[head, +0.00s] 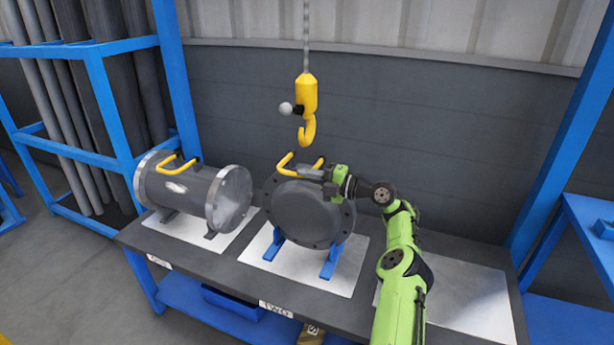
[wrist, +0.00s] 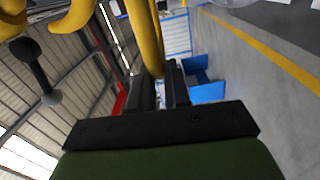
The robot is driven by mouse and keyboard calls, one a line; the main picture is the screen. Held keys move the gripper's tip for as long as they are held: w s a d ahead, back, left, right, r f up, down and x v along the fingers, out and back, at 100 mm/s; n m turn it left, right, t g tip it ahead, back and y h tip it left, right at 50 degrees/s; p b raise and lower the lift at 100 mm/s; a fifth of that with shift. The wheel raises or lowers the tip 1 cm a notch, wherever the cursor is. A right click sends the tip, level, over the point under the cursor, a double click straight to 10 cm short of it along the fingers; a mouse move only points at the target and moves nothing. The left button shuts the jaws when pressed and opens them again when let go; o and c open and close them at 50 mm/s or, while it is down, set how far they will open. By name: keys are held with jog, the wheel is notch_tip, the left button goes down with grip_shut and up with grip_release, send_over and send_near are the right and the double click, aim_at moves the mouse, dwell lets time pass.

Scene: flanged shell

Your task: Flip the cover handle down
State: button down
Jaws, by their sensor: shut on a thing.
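The round dark grey cover (head: 305,214) stands upright on blue supports in the middle of the table. Its yellow handle (head: 286,166) sticks up at the top edge of the cover. In the wrist view a yellow bar of the handle (wrist: 146,38) runs down between my fingers. My gripper (head: 312,174) reaches in from the right at the cover's top and is shut on the handle. The black fingers also show in the wrist view (wrist: 159,88). The fingers hide part of the handle in the head view.
A yellow crane hook (head: 308,98) with a pale ball hangs just above the cover. A grey flanged cylinder (head: 195,190) with its own yellow handle lies to the left. A bare white plate (head: 455,300) is at the right. Blue racks flank the table.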

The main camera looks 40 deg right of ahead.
jog(key=shift+f, duration=0.35)
jog(key=c, duration=1.1)
grip_release()
jog(key=shift+r, duration=0.1)
jog(key=p+v, duration=0.3)
jog(key=v, duration=1.2)
jog(key=shift+s+d, duration=0.25)
jog(key=shift+s, duration=0.05)
